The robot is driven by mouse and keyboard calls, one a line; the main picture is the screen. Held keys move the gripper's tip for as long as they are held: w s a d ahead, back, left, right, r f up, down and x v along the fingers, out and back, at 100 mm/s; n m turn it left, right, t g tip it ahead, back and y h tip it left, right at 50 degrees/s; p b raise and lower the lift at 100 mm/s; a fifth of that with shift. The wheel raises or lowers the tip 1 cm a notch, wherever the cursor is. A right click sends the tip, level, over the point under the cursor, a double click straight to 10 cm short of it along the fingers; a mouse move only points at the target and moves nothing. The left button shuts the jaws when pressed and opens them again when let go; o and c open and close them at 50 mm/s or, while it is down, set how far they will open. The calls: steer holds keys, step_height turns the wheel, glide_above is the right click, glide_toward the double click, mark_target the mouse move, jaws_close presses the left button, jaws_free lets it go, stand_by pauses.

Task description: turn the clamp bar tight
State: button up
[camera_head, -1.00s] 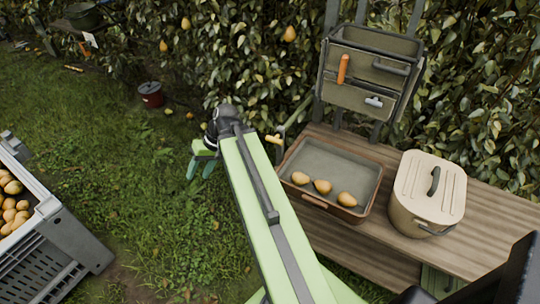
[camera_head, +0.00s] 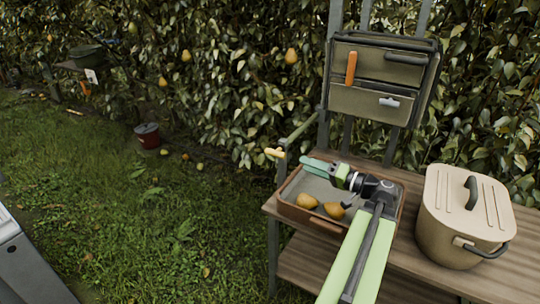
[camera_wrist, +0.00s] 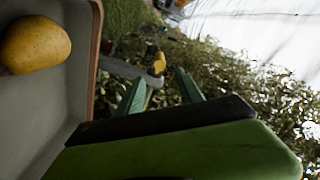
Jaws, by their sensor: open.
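The clamp bar (camera_head: 275,153) seems to be the short yellow-ended bar at the left end of the bench, beside the tray. In the wrist view its yellow end (camera_wrist: 158,63) shows beyond and between my two teal fingers. My gripper (camera_head: 316,167) is open and empty above the tray's far left part, pointing left toward the yellow bar, with a gap between them. The fingers also show in the wrist view (camera_wrist: 160,91). How the bar joins the clamp is too small to tell.
A brown-rimmed tray (camera_head: 317,222) holds pears (camera_head: 307,201) under my arm. A lidded beige bin (camera_head: 463,222) stands right of it on the wooden bench (camera_head: 415,268). A rack with pouches (camera_head: 368,107) rises behind.

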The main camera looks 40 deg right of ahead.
mark_target(273, 152)
steer(key=w+a, duration=0.1)
steer(key=w, duration=0.4)
steer(key=w+a, duration=0.1)
steer(key=w, duration=0.4)
steer(key=w+a, duration=0.1)
steer(key=w, duration=0.4)
steer(key=shift+w, duration=0.25)
jaws_close()
